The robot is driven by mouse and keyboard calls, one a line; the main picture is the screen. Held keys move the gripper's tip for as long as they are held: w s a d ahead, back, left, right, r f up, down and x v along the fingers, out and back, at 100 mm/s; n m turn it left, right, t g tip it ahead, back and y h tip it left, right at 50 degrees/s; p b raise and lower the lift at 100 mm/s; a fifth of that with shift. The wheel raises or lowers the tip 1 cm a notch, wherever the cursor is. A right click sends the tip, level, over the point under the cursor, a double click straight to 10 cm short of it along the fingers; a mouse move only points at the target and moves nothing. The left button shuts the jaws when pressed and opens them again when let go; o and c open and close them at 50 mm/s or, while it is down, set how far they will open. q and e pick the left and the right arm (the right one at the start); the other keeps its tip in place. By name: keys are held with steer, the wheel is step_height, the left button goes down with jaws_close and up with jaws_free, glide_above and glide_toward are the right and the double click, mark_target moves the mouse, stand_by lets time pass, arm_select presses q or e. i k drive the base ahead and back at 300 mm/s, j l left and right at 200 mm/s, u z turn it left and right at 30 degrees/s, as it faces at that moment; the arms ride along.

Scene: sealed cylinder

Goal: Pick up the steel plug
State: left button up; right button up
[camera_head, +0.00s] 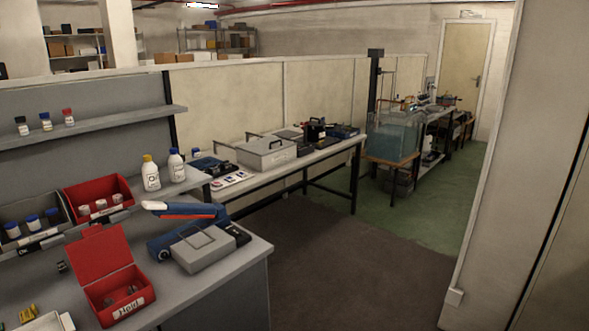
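I cannot single out the steel plug with certainty. An open red box (118,313) with a raised lid and a white label stands on the grey bench at the lower left. Small metallic pieces (122,298) lie inside it, too small to tell apart. A small dark metallic piece (62,267) sits on the bench left of the red lid. Neither of my grippers shows in the head view.
A blue and white device (190,213) and a grey case with a handle (203,247) stand right of the red box. Bins with small bottles (98,196) stand behind. Yellow parts (28,312) lie at the lower left. The dark floor (340,270) to the right is clear.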

mark_target(131, 290)
steer(key=j+u, duration=0.1)
steer(key=u, duration=0.65)
steer(key=j+u, duration=0.15)
steer(key=u, duration=0.25)
